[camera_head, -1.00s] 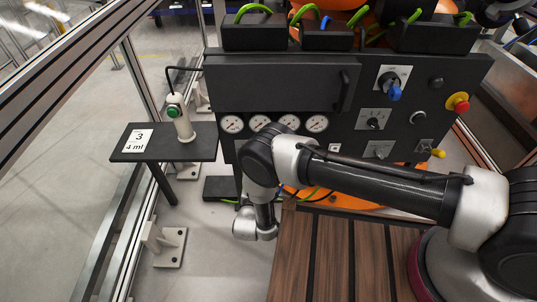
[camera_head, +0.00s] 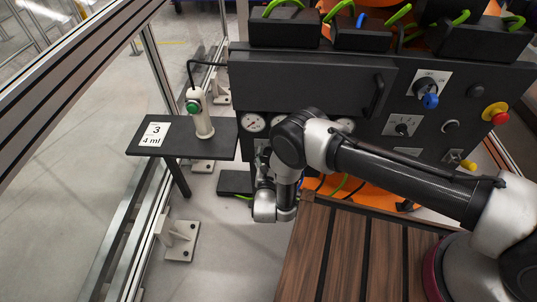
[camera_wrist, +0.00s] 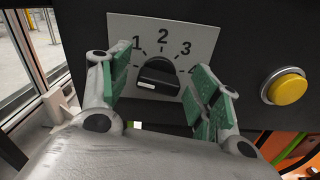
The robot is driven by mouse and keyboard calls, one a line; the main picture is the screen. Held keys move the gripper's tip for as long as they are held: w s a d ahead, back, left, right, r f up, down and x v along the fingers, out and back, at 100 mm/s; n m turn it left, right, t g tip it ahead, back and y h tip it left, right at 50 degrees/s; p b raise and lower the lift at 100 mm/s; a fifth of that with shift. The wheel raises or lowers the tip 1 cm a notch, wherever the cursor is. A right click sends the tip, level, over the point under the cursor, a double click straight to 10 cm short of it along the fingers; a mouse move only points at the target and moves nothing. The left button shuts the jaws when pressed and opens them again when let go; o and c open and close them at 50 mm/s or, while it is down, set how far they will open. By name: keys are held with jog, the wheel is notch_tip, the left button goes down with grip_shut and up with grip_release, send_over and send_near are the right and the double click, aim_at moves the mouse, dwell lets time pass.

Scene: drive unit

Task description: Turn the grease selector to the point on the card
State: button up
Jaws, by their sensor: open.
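The grease selector (camera_wrist: 157,75) is a black knob on a white dial plate (camera_wrist: 190,28) in the wrist view. The numbers 1, 2 and 3 show; the plate's lower right is partly hidden by a finger. A white mark sits on the knob's lower left face; I cannot tell surely which number it points to. My gripper (camera_wrist: 161,82) is open, its green-padded fingers on either side of the knob, with gaps visible. The card (camera_head: 154,134) reads "3" and "4 ml" in the head view. There my arm hides the selector.
A yellow push button (camera_wrist: 288,88) is right of the dial. In the head view, a white dispenser with a green button (camera_head: 201,115) stands on the black shelf (camera_head: 215,137) beside the card. The black panel (camera_head: 300,80) carries gauges, switches and a red stop button (camera_head: 495,113).

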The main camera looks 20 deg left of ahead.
jog(key=c, duration=1)
jog(key=shift+c, duration=0.2)
jog(key=m, duration=0.4)
jog(key=shift+d+m, duration=0.15)
jog(key=shift+m, duration=0.15)
jog(key=m, duration=1.2)
jog(key=f+m, duration=0.1)
jog(key=m, duration=0.6)
jog(key=shift+d+f, duration=0.1)
